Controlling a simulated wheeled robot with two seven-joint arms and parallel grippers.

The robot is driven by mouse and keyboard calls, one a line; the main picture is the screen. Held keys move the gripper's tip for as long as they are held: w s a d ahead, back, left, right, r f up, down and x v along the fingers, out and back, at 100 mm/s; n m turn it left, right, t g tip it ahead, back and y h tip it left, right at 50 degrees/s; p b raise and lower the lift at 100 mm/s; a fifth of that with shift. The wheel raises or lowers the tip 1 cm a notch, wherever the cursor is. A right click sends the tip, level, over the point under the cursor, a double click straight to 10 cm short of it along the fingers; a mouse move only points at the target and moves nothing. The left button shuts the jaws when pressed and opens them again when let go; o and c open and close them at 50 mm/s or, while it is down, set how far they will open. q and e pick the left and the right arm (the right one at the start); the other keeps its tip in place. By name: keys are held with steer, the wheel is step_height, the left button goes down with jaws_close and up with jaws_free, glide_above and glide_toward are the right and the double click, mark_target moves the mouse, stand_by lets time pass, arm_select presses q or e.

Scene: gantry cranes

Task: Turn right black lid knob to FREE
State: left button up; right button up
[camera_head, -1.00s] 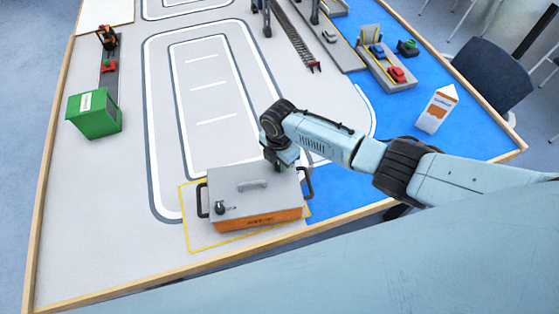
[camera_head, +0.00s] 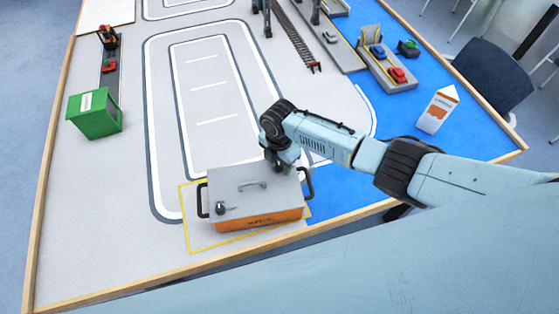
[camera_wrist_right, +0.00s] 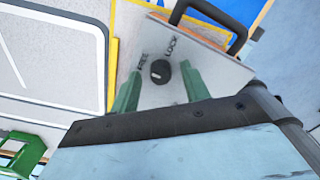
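The grey-lidded orange box (camera_head: 255,207) sits inside a yellow outline near the table's front edge. The right black lid knob (camera_wrist_right: 160,71) is on the lid in the right wrist view, with small lettering beside it that looks like FREE and LOCK. Its exact pointing direction is unclear. My right gripper (camera_wrist_right: 161,72) is open, its green fingers on either side of the knob with gaps showing. In the head view my right gripper (camera_head: 281,161) is over the lid's back right corner and hides this knob. My left gripper is out of view.
The left lid knob (camera_head: 221,208) and a lid handle (camera_head: 252,185) rise from the lid. Black side handles (camera_head: 308,183) stick out from the box. A green container (camera_head: 95,113) and a white-orange carton (camera_head: 437,109) stand farther off. The grey mat left of the box is clear.

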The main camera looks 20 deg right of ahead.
mark_target(279, 165)
step_height(279, 165, up, 13)
steer(key=shift+r+p, duration=0.2)
steer(key=shift+p, duration=0.15)
stand_by(0.3)
stand_by(0.4)
